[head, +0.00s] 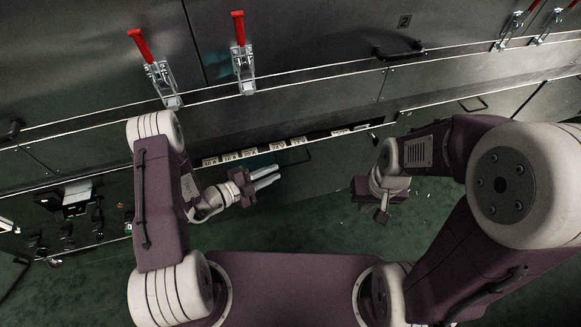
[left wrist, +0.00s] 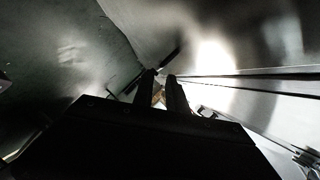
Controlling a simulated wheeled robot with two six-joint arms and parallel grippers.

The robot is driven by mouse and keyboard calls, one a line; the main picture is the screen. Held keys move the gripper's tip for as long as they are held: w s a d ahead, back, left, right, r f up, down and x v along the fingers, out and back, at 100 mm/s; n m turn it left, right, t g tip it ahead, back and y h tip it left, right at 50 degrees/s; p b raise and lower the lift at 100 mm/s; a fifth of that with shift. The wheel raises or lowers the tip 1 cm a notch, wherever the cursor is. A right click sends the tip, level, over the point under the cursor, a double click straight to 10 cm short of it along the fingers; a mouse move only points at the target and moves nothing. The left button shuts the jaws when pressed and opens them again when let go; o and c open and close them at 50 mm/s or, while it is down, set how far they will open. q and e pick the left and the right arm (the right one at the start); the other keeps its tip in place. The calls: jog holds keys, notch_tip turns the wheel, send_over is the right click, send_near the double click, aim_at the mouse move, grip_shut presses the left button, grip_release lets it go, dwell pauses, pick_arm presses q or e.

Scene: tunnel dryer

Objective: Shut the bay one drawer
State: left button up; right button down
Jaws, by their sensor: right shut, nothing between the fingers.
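A dark grey drawer-like panel (head: 325,172) with a thin handle outline lies below the row of white labels in the head view. I cannot tell for sure that it is the bay one drawer, or how far it stands out. My left gripper (head: 268,178) is in front of this panel, its pale fingers slightly apart, with nothing clearly held. In the left wrist view the fingers (left wrist: 160,88) show dark with a narrow gap, and a dark bar (left wrist: 168,57) lies just beyond the tips; contact is unclear. My right gripper (head: 382,212) is shut and empty, to the right.
White labels (head: 243,155) run along a ledge. Red-handled clamps (head: 243,60) and a dark handle (head: 398,52) beside a "2" plate (head: 404,21) are on the upper panels. Black fittings (head: 78,200) stand at the left.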

aim_at(292, 164)
pick_arm(q)
jog(key=b+x, duration=0.3)
jog(key=x, duration=0.4)
jog(key=shift+w+d+f, duration=0.15)
jog(key=shift+d+f, duration=0.05)
jog(key=shift+d, duration=0.15)
jog(key=shift+w+d, duration=0.2)
jog(key=shift+d, duration=0.05)
grip_shut()
dwell(0.7)
